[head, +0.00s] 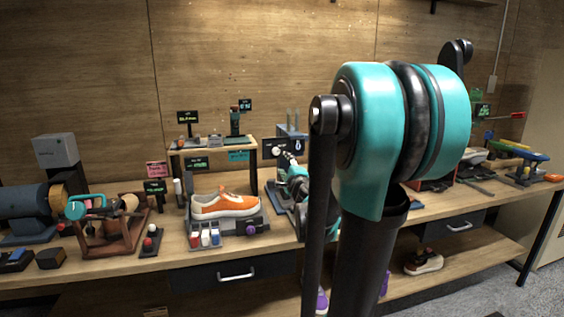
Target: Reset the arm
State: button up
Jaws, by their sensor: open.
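My own teal and black arm (402,125) rises large in the foreground, right of the picture's middle. Its big rounded joint covers part of the wall and bench behind. I cannot make out my gripper's fingertips; the end of the arm seems hidden behind the near links. An orange and white sneaker (224,205) rests on a dark stand on the bench, left of the arm and apart from its near links.
The wooden bench (120,265) runs across the view, crowded with tools. A small raised shelf (213,145) stands at its back. Another shoe (424,262) lies on the lower shelf.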

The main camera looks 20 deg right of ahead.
jog(key=shift+s, duration=0.6)
